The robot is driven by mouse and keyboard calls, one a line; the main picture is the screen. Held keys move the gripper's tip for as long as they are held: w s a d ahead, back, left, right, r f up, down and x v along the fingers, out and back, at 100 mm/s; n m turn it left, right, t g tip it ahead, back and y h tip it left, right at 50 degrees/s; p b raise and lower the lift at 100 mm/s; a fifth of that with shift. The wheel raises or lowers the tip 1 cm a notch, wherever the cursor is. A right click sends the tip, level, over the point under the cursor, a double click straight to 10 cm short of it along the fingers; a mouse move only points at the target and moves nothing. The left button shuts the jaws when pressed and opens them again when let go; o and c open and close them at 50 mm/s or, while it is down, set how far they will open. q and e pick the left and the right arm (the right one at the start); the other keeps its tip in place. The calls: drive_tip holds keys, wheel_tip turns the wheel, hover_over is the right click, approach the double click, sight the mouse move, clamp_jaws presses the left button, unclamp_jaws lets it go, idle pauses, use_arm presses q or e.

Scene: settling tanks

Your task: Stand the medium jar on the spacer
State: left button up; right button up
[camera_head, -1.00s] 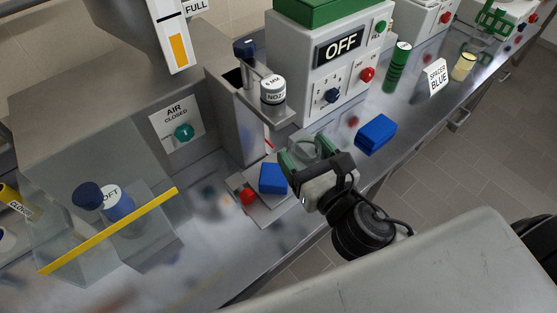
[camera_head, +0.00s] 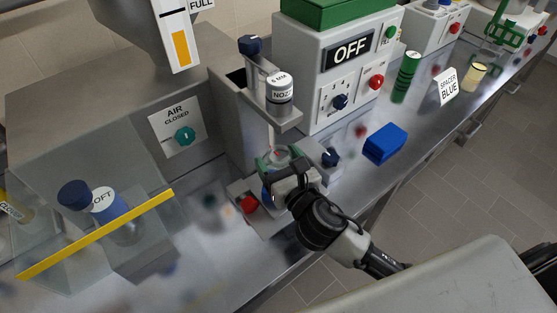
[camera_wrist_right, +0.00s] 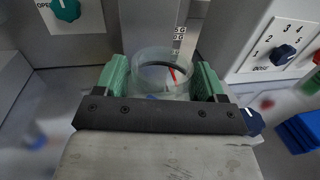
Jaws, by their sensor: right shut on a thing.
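My right gripper (camera_head: 280,160) is shut on a clear open-topped jar (camera_wrist_right: 150,82), which sits between its green fingers. In the head view the jar is mostly hidden by the gripper. A blue block (camera_head: 266,195), seemingly the spacer, is on the grey plate below the nozzle and is largely covered by my gripper. In the wrist view a little blue shows through or under the jar. I cannot tell whether the jar touches the block. My left gripper is not in view.
The nozzle (camera_head: 280,97) overhangs close behind the jar. A red button (camera_head: 249,204) is at the plate's left. Another blue block (camera_head: 385,143) lies on the bench to the right, before the "SPACER BLUE" sign (camera_head: 448,87). A clear yellow-edged guard (camera_head: 100,232) stands at left.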

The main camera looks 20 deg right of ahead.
drive_tip(key=o, duration=1.1)
drive_tip(key=shift+f, duration=0.1)
drive_tip(key=shift+s, duration=0.1)
drive_tip(key=shift+s+d+r+b, duration=0.1)
drive_tip(key=shift+s+d+b, duration=0.3)
drive_tip(key=shift+s, duration=1.55)
drive_tip(key=shift+s+d+r+b, duration=0.1)
drive_tip(key=shift+s+d+b, duration=0.25)
drive_tip(key=shift+s, duration=1.6)
drive_tip(key=shift+s+d+b, duration=0.2)
drive_tip(key=shift+s+b, duration=0.35)
drive_tip(key=shift+s, duration=1.4)
